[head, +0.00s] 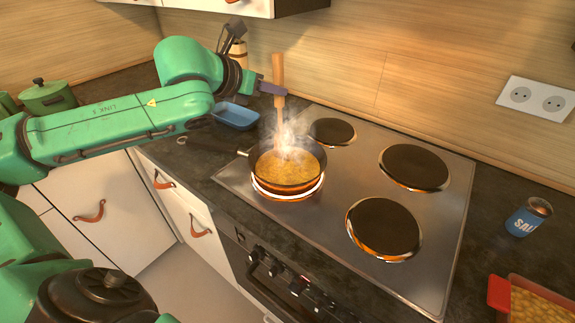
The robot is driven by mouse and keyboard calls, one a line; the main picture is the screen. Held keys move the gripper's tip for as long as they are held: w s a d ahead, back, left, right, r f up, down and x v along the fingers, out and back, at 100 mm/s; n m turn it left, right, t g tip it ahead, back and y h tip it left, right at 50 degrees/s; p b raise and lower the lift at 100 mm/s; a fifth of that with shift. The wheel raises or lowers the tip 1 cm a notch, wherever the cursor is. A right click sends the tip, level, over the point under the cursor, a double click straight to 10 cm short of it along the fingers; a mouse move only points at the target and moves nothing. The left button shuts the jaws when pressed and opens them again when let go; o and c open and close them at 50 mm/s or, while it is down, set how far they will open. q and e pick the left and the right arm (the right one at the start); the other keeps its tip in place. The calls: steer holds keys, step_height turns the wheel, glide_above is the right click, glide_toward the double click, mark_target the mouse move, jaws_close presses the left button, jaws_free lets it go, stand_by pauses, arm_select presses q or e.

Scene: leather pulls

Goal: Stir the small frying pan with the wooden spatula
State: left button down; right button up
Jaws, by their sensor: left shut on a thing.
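The small frying pan (262,178) sits on the front left burner of the stove, its dark handle pointing left. It holds a yellow-brown food, and white steam rises from it. The wooden spatula (278,72) stands nearly upright with its lower end in the pan; steam blurs that end. My left gripper (273,90) is shut on the spatula's handle above the pan. My right gripper is not in view.
The stove (330,228) has three other burners, all bare. A blue tray (236,117) lies behind the pan's handle. A blue salt can (530,217) and a red-handled dish of food (540,303) stand at right. A green pot (47,98) is far left.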

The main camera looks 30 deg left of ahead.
arm_select(q)
steer(key=d+r+p, duration=0.5)
steer(key=p, duration=1.3)
steer(key=shift+s+d, duration=0.15)
steer(key=shift+s, duration=0.15)
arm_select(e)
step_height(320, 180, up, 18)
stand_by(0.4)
